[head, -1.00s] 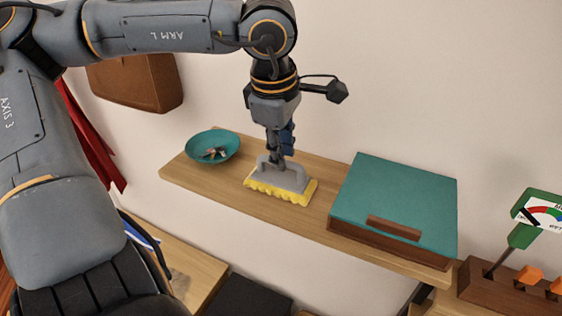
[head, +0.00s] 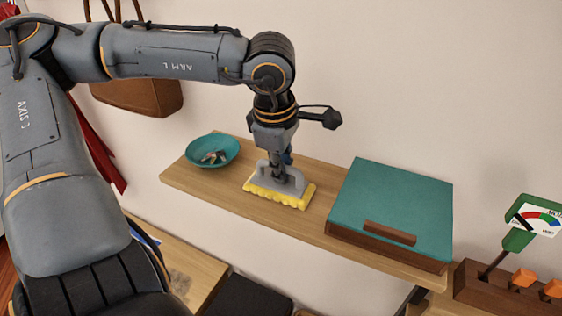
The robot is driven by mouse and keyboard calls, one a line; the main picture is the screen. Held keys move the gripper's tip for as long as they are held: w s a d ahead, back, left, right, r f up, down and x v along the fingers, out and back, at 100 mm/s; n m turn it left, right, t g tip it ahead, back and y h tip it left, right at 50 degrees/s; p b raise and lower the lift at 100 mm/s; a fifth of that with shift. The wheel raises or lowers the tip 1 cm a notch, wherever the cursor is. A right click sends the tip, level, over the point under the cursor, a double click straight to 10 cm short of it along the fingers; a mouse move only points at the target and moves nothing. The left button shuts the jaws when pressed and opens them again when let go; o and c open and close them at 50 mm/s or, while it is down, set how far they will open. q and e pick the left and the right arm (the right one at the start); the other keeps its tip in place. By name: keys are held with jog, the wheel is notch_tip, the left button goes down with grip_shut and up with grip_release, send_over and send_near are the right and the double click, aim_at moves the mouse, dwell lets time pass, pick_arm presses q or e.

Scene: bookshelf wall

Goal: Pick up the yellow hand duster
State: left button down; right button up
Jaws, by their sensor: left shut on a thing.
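The yellow hand duster (head: 280,191) has a grey body and handle with a yellow fringe along its lower edge. It sits upright on the wooden wall shelf (head: 215,192), between the bowl and the box. My left gripper (head: 277,175) points straight down from above and is shut on the duster's grey handle. The fringe appears to touch the shelf or lie very close to it; I cannot tell which. The gripper's fingertips are partly hidden at the handle. My right gripper is not in view.
A teal bowl (head: 212,151) with small items stands left of the duster. A teal-lidded wooden box (head: 391,210) stands to its right. A moisture meter (head: 525,222) rises from a wooden rack at the far right. A brown bag (head: 140,95) hangs at upper left.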

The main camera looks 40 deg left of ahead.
pick_arm(q)
jog(key=shift+r, duration=0.15)
jog(key=shift+r, duration=0.25)
notch_tip(320, 180, up, 2)
jog(key=shift+r+b, duration=0.2)
jog(key=shift+b, duration=0.2)
jog(key=s+d+r+b, duration=0.4)
jog(key=s+d+r, duration=0.2)
jog(key=s+r, duration=0.3)
jog(key=s, duration=0.3)
jog(key=shift+s+r+b, duration=0.35)
jog(key=shift+r+b, duration=0.05)
jog(key=shift+d, duration=0.1)
